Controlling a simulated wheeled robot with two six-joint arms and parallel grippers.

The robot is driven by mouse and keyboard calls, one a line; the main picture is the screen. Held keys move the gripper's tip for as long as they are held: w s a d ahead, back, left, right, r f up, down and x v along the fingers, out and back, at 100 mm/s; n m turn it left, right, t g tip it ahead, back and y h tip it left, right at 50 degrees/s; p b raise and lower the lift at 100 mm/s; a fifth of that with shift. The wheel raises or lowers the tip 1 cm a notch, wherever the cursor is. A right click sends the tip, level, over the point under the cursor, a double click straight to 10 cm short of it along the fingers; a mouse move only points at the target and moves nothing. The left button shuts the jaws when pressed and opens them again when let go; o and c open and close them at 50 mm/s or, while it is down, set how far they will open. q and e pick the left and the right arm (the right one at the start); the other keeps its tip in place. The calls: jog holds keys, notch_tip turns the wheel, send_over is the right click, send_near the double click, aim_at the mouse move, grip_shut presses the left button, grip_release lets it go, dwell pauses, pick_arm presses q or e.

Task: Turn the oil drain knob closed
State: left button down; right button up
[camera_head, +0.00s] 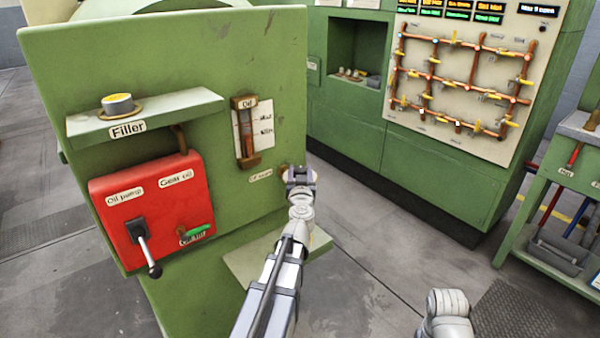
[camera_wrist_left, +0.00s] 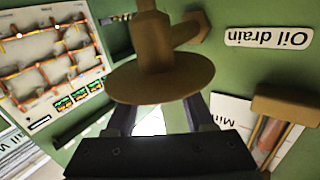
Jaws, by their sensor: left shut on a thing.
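The oil drain knob is a brown valve with a round disc (camera_wrist_left: 162,80) and a stubby body behind it in the left wrist view. The "Oil drain" label (camera_wrist_left: 268,38) is beside it, upside down in that view. My left gripper (camera_wrist_left: 160,118) has its fingers reaching to the disc, one on each side, and is shut on the knob; the disc hides the fingertips. In the head view my left gripper (camera_head: 301,176) is at the right edge of the green machine, beside the label (camera_head: 261,176), and mostly hides the knob. My right gripper is out of view.
The green machine (camera_head: 190,70) carries a filler shelf (camera_head: 175,112), an oil gauge (camera_head: 245,130) and a red oil pump box (camera_head: 150,195) with a lever. A small green ledge (camera_head: 250,262) lies below my left gripper. A pipe panel (camera_head: 465,80) stands behind; open floor lies between.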

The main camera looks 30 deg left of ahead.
pick_arm(q)
jog(key=n+g+y, duration=0.6)
jog(key=g, duration=0.1)
jog(key=shift+w+d+y, duration=0.1)
jog(key=shift+w+y, duration=0.2)
jog(key=shift+s+n+g+y, duration=0.2)
jog(key=shift+n+g+y, duration=0.7)
jog(key=shift+n+g, duration=1.15)
jog(key=shift+g, duration=0.55)
jog(key=shift+c, duration=1.4)
grip_release()
jog(key=shift+s, duration=0.1)
jog(key=s+d, duration=0.1)
jog(key=d, duration=0.6)
jog(key=shift+s+d, duration=0.2)
